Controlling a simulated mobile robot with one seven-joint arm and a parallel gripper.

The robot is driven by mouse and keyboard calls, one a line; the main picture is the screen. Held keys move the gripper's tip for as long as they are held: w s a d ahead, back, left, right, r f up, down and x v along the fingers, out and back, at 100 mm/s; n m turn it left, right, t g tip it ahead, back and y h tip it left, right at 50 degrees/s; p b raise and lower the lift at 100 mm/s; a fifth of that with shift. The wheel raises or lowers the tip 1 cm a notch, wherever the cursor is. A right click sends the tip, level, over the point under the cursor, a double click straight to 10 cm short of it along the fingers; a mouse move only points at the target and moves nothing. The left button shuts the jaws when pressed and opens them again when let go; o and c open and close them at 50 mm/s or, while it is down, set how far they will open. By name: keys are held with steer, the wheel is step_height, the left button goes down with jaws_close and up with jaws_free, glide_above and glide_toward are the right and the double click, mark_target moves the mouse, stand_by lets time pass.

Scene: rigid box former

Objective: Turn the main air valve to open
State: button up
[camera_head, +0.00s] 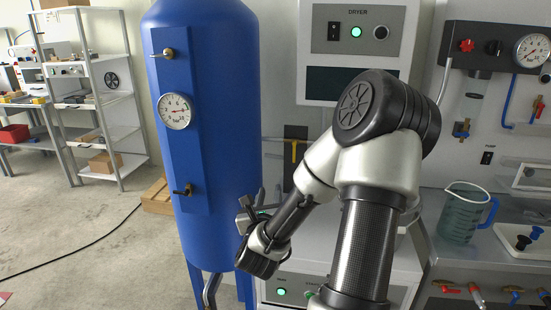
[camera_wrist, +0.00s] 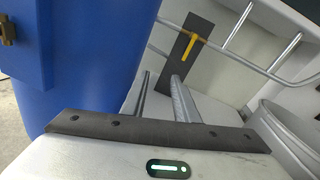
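A yellow lever (camera_head: 294,152), which looks like the main air valve's handle, hangs down from a horizontal pipe between the blue tank and the dryer. In the wrist view the yellow lever (camera_wrist: 189,48) hangs across the pipe, in front of a dark plate (camera_wrist: 197,33). My gripper (camera_head: 252,203) is in front of the blue tank's lower right side, below and left of the lever. In the wrist view my gripper (camera_wrist: 163,80) has its two fingers apart with nothing between them. The lever is beyond the fingertips, up and to the right, not touched.
The blue tank (camera_head: 220,120) stands close on the left, with a gauge (camera_head: 174,111) and small valves. The dryer (camera_head: 358,45) is behind my arm. A jug (camera_head: 461,213) stands on the right bench. A cable lies on the open floor at left.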

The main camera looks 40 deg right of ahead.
steer(key=s+d+r+m+h, duration=0.1)
steer(key=s+d+m+h, duration=0.1)
steer(key=s+d+m, duration=0.15)
steer(key=b, duration=0.1)
glide_toward(294, 159)
steer(key=shift+m+g, duration=0.25)
steer(key=shift+g, duration=0.05)
steer(key=x, duration=0.8)
steer(key=shift+w+r, duration=0.2)
steer(key=shift+w, duration=0.1)
steer(key=shift+c, duration=0.4)
jaws_close()
